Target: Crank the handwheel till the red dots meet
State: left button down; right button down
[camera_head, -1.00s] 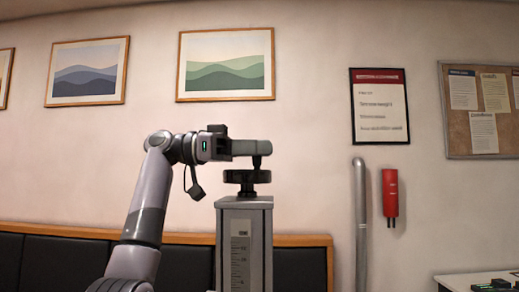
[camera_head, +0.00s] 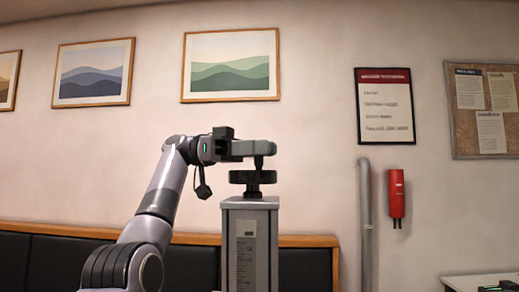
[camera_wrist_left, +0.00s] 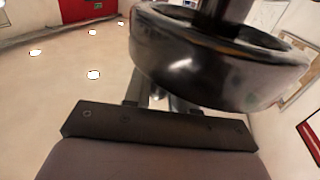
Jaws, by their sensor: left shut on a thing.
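The black handwheel (camera_head: 253,177) sits on top of a grey column (camera_head: 249,240) with a printed scale on its front. A short upright handle (camera_head: 259,163) rises from the wheel. My left gripper (camera_head: 263,149) reaches in from the left and is shut on the handle, above the wheel. In the left wrist view, the handwheel (camera_wrist_left: 215,68) fills the upper right, close to the dark gripper mount. The fingertips' hold on the handle is not clear there. I cannot make out the red dots. My right gripper is not in view.
A padded bench (camera_head: 195,268) with a wooden top rail runs behind the column. A grey wall pipe (camera_head: 365,220) and a red wall-mounted device (camera_head: 396,198) are to the right. A white table corner (camera_head: 475,282) shows at lower right. The air around the wheel is clear.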

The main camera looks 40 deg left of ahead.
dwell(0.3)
pick_arm(q)
jog(key=c, duration=1.1)
grip_release()
jog(key=shift+o, duration=0.2)
